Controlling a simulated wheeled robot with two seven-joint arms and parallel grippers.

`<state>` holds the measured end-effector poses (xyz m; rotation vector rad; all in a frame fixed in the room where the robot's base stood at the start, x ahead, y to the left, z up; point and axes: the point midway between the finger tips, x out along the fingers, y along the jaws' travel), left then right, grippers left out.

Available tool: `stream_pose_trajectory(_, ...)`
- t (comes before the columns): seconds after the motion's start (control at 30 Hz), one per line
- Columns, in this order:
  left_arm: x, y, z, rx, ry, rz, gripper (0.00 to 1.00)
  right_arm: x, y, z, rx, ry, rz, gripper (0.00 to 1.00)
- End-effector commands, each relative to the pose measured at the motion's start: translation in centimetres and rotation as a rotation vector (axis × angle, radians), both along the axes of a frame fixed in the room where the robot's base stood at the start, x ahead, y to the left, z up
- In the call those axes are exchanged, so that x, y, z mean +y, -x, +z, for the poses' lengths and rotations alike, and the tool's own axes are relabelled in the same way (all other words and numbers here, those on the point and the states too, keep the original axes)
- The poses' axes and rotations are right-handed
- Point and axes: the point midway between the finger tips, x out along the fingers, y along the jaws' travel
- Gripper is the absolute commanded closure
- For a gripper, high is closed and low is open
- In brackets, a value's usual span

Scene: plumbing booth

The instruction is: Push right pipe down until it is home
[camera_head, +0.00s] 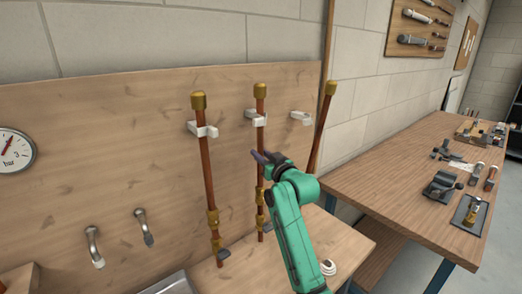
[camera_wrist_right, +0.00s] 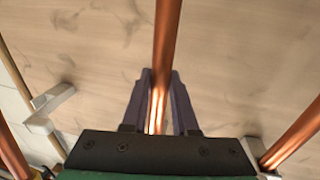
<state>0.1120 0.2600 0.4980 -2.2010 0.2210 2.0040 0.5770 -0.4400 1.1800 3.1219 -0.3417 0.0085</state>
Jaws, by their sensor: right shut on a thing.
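Three copper pipes with brass caps stand along the wooden back panel. The right pipe (camera_head: 322,125) leans, its top tilted to the right, apart from the white clip (camera_head: 300,117) beside it; its lower end is hidden behind my green right arm. The middle pipe (camera_head: 260,107) stands nearly upright at its clip (camera_head: 254,114). My right gripper (camera_head: 260,157) is shut on the middle pipe below the clip. The right wrist view shows this pipe (camera_wrist_right: 166,50) between the dark fingers (camera_wrist_right: 158,105). My left gripper is not in view.
The left pipe (camera_head: 207,170) stands in its clip (camera_head: 203,130), with brass fittings lower down. A gauge (camera_head: 14,151) and two taps (camera_head: 92,245) are at the left. A wooden workbench (camera_head: 385,180) with tools stands at the right.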

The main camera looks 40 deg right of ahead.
Motion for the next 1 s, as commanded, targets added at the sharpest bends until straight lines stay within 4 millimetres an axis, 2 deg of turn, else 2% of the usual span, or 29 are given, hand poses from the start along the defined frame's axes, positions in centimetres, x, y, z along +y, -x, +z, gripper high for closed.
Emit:
stream_pose_trajectory(0.03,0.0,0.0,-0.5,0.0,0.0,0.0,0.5,0.0,0.0,-0.8,0.005,-0.002,0.001,1.0)
stream_pose_trajectory(0.27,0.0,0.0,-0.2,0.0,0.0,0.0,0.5,0.1,-0.1,-0.9,0.01,-0.004,0.002,1.0)
stream_pose_trajectory(0.3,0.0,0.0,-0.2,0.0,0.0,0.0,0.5,0.1,-0.1,-0.9,0.011,-0.005,0.002,0.69)
stream_pose_trajectory(0.37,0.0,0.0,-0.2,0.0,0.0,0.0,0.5,0.1,-0.1,-0.9,0.012,-0.005,0.002,0.46)
stream_pose_trajectory(0.4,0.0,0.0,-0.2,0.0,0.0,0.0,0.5,0.0,-0.1,-0.9,0.01,-0.004,0.002,0.43)
stream_pose_trajectory(0.77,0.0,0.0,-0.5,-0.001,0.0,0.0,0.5,0.1,0.4,-0.7,0.004,-0.001,0.0,0.43)
stream_pose_trajectory(0.87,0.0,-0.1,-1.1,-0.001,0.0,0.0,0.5,0.4,1.7,-0.9,0.004,0.001,0.001,0.43)
stream_pose_trajectory(1.0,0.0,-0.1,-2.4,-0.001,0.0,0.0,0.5,1.1,5.0,-1.2,0.007,0.002,0.0,0.43)
